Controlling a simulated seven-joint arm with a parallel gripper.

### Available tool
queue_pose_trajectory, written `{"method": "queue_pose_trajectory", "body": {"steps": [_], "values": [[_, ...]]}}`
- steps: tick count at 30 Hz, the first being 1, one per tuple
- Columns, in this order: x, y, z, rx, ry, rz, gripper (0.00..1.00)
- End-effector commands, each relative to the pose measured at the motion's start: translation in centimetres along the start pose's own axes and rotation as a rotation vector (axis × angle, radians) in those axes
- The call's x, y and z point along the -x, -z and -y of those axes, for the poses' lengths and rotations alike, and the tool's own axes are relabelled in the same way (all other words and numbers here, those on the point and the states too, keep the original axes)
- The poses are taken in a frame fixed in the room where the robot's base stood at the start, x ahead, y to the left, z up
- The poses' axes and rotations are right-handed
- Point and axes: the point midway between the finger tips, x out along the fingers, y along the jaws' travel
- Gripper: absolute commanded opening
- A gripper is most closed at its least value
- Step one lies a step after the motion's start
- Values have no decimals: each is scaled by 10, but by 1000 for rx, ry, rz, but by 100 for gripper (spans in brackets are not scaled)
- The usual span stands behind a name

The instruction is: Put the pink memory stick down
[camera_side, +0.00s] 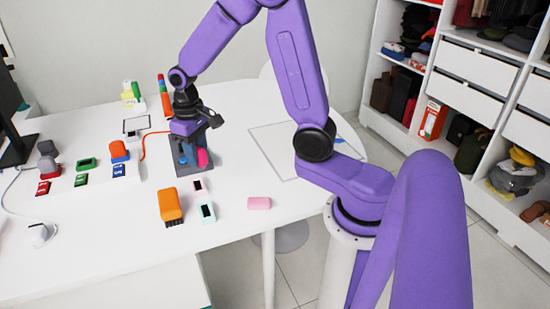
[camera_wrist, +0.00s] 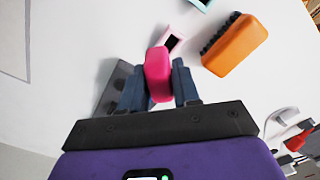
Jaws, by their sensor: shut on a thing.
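The pink memory stick (camera_wrist: 158,73) is between the two blue-grey fingers of my gripper (camera_wrist: 159,84) in the wrist view. My gripper is shut on it. In the side view the pink stick (camera_side: 203,158) shows at the right of my gripper (camera_side: 193,155), over a dark grey tray or block (camera_side: 190,171) on the white table. I cannot tell whether the stick touches the grey piece. Part of this grey piece (camera_wrist: 117,82) shows behind the left finger in the wrist view.
An orange brush (camera_side: 170,205) lies in front of the grey piece, with small pink-and-black and teal-and-white (camera_side: 207,212) items beside it. A pink eraser-like block (camera_side: 259,203) lies to the right. Several coloured sticks and cards lie left. The table's right part is clear within a drawn outline (camera_side: 285,150).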

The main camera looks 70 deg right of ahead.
Motion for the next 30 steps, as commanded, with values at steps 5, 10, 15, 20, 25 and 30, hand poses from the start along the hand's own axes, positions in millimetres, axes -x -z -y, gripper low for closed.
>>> {"method": "queue_pose_trajectory", "body": {"steps": [5,10,15,20,25,30], "values": [[15,-18,-56,-115,0,-4,0],[32,-59,-123,-269,-1,-4,0],[47,-115,-178,-435,-1,-4,0],[56,-173,-210,-591,-2,-4,0],[60,-218,-224,-708,-1,-3,0],[61,-237,-227,-759,1,1,0]]}}
